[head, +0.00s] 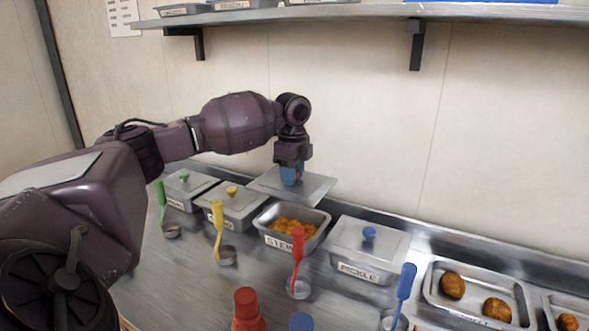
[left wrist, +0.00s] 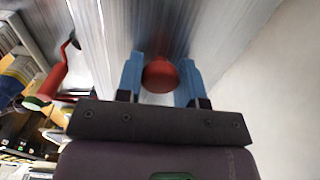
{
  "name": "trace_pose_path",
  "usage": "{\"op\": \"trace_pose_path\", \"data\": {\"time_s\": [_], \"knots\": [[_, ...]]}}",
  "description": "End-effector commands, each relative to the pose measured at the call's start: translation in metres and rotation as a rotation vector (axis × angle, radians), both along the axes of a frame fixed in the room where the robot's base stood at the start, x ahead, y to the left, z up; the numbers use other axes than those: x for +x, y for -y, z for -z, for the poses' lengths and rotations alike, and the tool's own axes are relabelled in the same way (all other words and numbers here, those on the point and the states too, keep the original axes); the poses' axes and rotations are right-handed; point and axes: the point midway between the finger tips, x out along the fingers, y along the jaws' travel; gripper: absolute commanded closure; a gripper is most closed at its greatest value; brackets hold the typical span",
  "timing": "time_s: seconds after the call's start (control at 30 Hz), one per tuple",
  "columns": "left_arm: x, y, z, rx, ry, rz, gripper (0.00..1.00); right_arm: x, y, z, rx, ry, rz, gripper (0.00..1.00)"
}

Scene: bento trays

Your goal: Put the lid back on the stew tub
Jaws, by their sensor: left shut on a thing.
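The stew tub (head: 268,238) is an open metal tub labelled STEW, with orange-brown stew showing inside. Its grey metal lid (head: 318,188) hangs in the air above and behind the tub's back edge, apart from it and roughly level. My left gripper (head: 291,175) comes down from above, its blue fingers shut on the lid's knob. In the left wrist view the round red knob (left wrist: 160,75) sits between the two blue fingers. My right gripper is in neither view.
Lidded tubs with green (head: 184,175) and yellow (head: 232,190) knobs stand to the left, a lidded pickle tub (head: 362,263) to the right. Ladles, including a red one (head: 297,245), stand in front. A tray (head: 430,290) of brown pieces lies right. A shelf (head: 340,14) runs above.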

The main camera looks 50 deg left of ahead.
Motion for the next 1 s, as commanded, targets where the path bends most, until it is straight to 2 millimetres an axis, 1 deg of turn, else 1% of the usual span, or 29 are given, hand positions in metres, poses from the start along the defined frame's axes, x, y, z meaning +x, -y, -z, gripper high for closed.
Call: {"op": "trace_pose_path", "data": {"time_s": [0.03, 0.23, 0.5, 0.7, 0.8, 1.0], "knots": [[0.0, 0.0, 0.01, 0.001, -0.006, 0.0, 0.96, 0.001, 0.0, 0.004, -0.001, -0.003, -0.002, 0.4], [0.0, 0.0, 0.028, 0.0, -0.005, 0.0, 0.96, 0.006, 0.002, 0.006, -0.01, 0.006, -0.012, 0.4], [0.0, 0.0, 0.054, 0.001, -0.007, -0.001, 0.96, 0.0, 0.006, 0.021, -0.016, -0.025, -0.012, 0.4], [0.0, 0.0, 0.073, 0.001, -0.006, 0.0, 0.96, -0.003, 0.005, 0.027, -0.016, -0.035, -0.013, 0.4], [0.0, 0.001, 0.077, -0.003, 0.002, 0.0, 0.96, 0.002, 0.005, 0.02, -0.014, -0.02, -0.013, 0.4], [0.0, 0.0, 0.091, -0.001, 0.003, 0.0, 0.96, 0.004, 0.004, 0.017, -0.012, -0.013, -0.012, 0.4]]}}
